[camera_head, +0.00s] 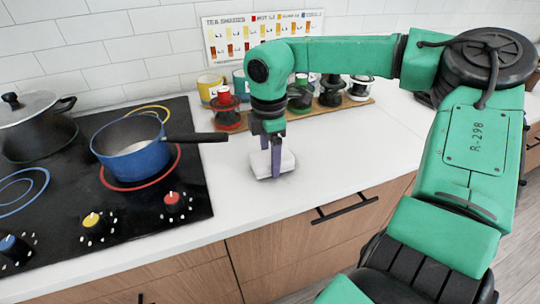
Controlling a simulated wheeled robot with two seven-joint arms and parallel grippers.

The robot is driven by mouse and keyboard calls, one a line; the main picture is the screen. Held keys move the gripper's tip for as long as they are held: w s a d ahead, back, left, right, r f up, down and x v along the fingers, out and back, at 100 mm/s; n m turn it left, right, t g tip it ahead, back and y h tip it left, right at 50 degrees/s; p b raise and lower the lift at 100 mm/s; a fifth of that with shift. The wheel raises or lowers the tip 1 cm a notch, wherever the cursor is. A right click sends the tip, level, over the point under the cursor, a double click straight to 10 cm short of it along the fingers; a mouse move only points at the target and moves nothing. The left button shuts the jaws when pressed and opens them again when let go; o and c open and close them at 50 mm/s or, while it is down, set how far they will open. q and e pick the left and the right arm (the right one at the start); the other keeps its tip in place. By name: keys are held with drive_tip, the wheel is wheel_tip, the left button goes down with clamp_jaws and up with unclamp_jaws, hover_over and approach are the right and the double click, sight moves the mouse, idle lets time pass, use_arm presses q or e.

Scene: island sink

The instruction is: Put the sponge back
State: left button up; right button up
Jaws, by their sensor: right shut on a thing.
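My right gripper (270,162) points straight down over the white counter, to the right of the stove. It is shut on a pale, whitish block (287,161), which looks like the sponge. The block sits between the two purplish fingers at counter level. I cannot tell whether it rests on the counter or is just above it. My left gripper is not in view.
A blue saucepan (131,158) on the stove (95,215) points its dark handle towards my right gripper. A grey lidded pot (35,125) stands at the far left. Several mugs and colourful holders line a wooden board (345,109) behind. Counter (350,155) right of the gripper is clear.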

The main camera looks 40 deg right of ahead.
sight(269, 156)
drive_tip(key=shift+w+f, duration=0.1)
drive_tip(key=shift+f, duration=0.2)
drive_tip(key=o, duration=1.2)
drive_tip(key=shift+c, duration=0.2)
wheel_tip(269, 156, up, 12)
drive_tip(key=shift+r, duration=0.15)
